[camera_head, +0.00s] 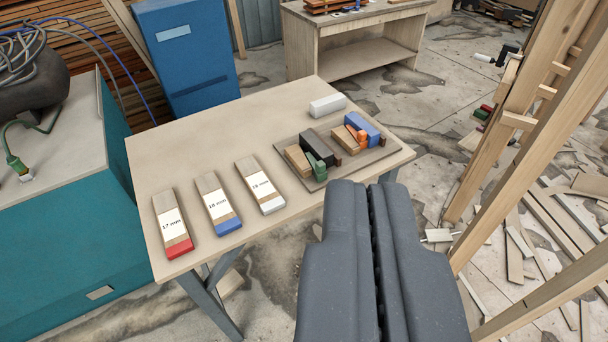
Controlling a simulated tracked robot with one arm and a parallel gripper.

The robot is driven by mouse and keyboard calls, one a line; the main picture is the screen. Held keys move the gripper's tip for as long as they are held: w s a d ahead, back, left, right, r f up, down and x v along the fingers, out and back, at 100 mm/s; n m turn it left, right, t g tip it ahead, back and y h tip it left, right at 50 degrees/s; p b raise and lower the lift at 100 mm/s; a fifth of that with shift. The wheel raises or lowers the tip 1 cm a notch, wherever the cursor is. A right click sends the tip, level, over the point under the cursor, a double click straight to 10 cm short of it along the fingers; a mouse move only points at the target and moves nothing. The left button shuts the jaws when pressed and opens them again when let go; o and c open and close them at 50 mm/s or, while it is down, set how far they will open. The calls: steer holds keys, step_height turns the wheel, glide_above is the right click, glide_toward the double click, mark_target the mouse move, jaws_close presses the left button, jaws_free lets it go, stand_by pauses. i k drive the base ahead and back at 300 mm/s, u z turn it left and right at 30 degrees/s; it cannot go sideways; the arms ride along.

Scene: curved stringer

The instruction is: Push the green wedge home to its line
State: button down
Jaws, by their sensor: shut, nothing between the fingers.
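A small green piece (319,171), which looks like the green wedge, is on a dark flat board (371,155) near the right end of the table. It sits beside a black block (319,145) and a tan wooden block (297,160). No line can be made out on it at this size. My gripper (361,187) is shut and empty, its two dark fingers side by side with only a narrow seam. In the picture its tips are just below and right of the green piece, over the table's front edge. I cannot tell their height.
The same board holds a blue block (363,130) and an orange piece (358,137). Labelled strips with red (179,249), blue (228,225) and white (271,206) ends lie left on the table (220,150). A white block (327,105) lies behind. Wooden stringers (535,165) rise at right.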

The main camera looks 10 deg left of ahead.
mark_target(320, 173)
steer(key=u, duration=0.1)
steer(key=i, duration=1)
steer(key=z, duration=0.1)
